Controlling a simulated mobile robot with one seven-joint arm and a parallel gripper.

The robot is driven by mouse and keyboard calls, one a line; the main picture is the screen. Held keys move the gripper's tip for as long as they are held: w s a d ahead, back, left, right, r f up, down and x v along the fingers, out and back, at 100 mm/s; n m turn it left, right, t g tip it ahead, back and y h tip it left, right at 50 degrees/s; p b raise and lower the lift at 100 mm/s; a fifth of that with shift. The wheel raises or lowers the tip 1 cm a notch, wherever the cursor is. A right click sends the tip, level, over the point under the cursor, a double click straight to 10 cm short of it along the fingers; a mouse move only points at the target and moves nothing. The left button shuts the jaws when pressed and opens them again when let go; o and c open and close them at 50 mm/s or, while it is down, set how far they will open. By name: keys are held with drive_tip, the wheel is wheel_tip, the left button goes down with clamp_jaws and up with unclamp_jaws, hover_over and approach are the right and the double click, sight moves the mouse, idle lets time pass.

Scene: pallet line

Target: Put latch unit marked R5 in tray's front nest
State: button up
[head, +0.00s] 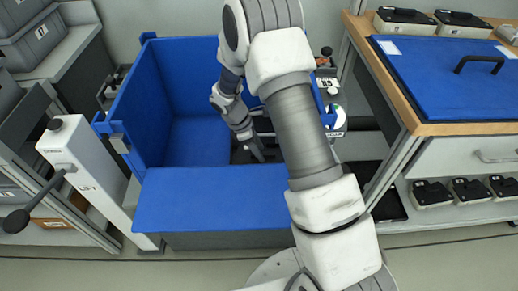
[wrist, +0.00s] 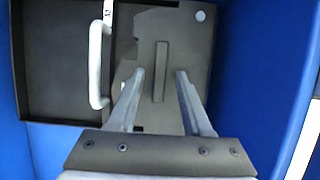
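A label reading R5 (head: 325,83) shows on a small unit with a dark knob at the right side of the blue box, partly behind my arm. My gripper (head: 257,155) reaches down inside the blue box, near its dark floor. In the wrist view my gripper (wrist: 160,74) is open, its two fingers apart, with a narrow raised grey bar (wrist: 161,72) showing between them. I cannot tell whether the fingers are level with it. Below is a dark grey tray (wrist: 20,60) with a recess at left and a pale upright handle (wrist: 97,62). No nest label is readable.
Blue walls (head: 190,75) enclose the box, close on both sides of my gripper in the wrist view. A white post with a lever (head: 75,150) stands at left. A wooden-edged bench with a blue lid (head: 450,85) and several black units is at right.

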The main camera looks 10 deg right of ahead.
drive_tip(key=s+a+r+m+p, duration=0.1)
drive_tip(key=a+r+p, duration=0.1)
drive_tip(key=r, duration=0.8)
drive_tip(key=a+r+m+p, duration=0.1)
drive_tip(key=r+m+p, duration=0.1)
drive_tip(key=r, duration=0.8)
drive_tip(key=s+d+r+m+t+y, duration=0.2)
drive_tip(key=s+r+m, duration=0.2)
drive_tip(key=s+r, duration=0.4)
drive_tip(key=s+r+m+t+y, duration=0.1)
drive_tip(key=s+r+m+t, duration=0.1)
drive_tip(key=s+r+m, duration=0.2)
drive_tip(key=s+d+r+m+t+y, duration=0.1)
drive_tip(key=s+r+m, duration=0.3)
drive_tip(key=s, duration=0.7)
drive_tip(key=shift+s+r+m+t, duration=0.2)
drive_tip(key=shift+m+t, duration=0.2)
drive_tip(key=shift+t, duration=0.3)
wheel_tip(320, 180, up, 18)
drive_tip(key=p, duration=1.7)
drive_tip(key=shift+f, duration=0.2)
